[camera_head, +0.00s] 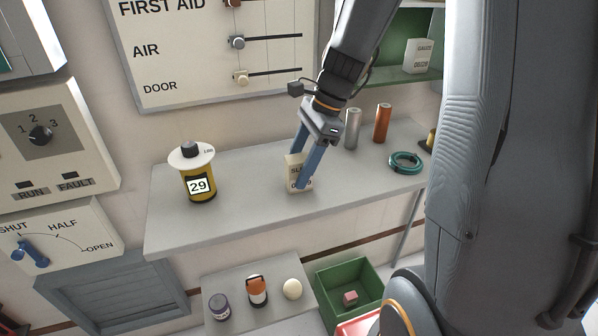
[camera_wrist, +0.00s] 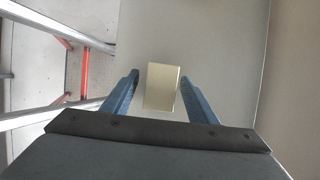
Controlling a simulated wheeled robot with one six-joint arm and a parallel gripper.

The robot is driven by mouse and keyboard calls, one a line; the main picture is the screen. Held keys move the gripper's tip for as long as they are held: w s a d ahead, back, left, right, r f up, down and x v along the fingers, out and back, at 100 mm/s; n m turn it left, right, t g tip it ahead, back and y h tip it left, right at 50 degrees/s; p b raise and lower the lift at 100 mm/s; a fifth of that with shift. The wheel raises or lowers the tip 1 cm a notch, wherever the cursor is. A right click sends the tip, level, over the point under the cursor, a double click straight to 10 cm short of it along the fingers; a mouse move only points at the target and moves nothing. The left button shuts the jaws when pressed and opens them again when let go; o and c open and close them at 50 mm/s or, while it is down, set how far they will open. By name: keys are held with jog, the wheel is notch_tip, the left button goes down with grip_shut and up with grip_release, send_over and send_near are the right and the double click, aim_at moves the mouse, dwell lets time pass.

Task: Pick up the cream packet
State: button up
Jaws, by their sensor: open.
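The cream packet (camera_head: 293,173) stands upright on the grey shelf (camera_head: 240,213), with dark printing partly hidden behind a finger. In the wrist view the packet (camera_wrist: 161,88) shows as a pale block between the two blue fingers. My gripper (camera_head: 303,172) points down at the packet, with its fingers on either side of it. The gripper (camera_wrist: 160,84) is open, with a narrow gap on the left and little or none visible on the right. I cannot tell if a finger touches the packet.
A yellow canister (camera_head: 198,186) marked 29 stands to the left on the shelf. A silver cylinder (camera_head: 352,128), a copper cylinder (camera_head: 382,123) and a green ring (camera_head: 405,162) are to the right. A green bin (camera_head: 350,275) and a lower ledge with small items are below.

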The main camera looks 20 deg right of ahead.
jog(key=c, duration=1.2)
jog(key=shift+o, duration=0.2)
jog(key=shift+r, duration=0.1)
